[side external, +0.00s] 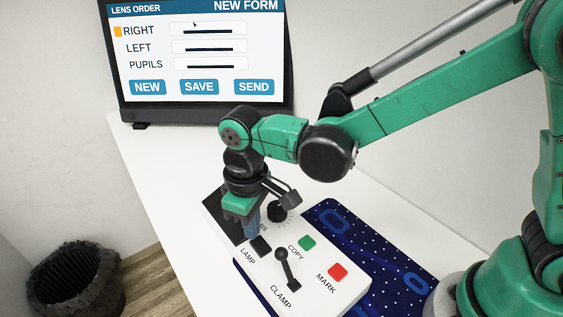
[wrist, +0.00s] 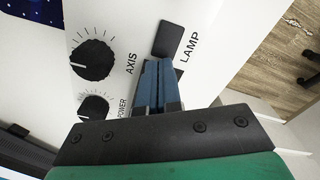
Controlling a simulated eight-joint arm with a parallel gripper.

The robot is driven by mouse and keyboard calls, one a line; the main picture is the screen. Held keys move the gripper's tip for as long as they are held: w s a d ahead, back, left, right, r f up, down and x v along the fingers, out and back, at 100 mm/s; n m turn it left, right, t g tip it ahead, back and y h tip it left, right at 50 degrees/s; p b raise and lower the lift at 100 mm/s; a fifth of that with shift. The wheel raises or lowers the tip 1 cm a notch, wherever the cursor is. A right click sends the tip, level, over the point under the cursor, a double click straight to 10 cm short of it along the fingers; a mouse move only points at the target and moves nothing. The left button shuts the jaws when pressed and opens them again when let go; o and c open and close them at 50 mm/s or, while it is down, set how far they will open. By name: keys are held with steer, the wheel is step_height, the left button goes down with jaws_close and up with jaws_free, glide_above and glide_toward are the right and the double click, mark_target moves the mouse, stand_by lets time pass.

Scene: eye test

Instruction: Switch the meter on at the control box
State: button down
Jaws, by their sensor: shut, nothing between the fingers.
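The white control box (side external: 321,287) lies on the desk. My gripper (side external: 251,236) points down over it, shut and empty. In the wrist view the blue fingertips (wrist: 157,64) are beside the dark LAMP rocker (wrist: 168,38), on its near side; I cannot tell whether they touch the box. A dark edge shows right of the fingers, mostly hidden by them. The AXIS knob (wrist: 92,60) and the POWER knob (wrist: 94,106) are to the left. I read no label for a meter; part of the panel is hidden behind my gripper.
The box also carries a green COPY button (side external: 307,243), a red MARK button (side external: 338,272) and a black CLAMP lever (side external: 287,268). A monitor (side external: 203,107) stands behind. A dark blue patterned mat (side external: 396,268) is right of the box. A black basket (side external: 75,284) stands on the floor.

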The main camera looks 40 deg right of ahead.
step_height(320, 180, up, 7)
stand_by(0.8)
steer(key=shift+s+f, duration=0.15)
steer(key=shift+f, duration=1.2)
steer(key=shift+s+f, duration=0.1)
steer(key=shift+f, duration=1.2)
steer(key=shift+f, duration=0.95)
stand_by(0.8)
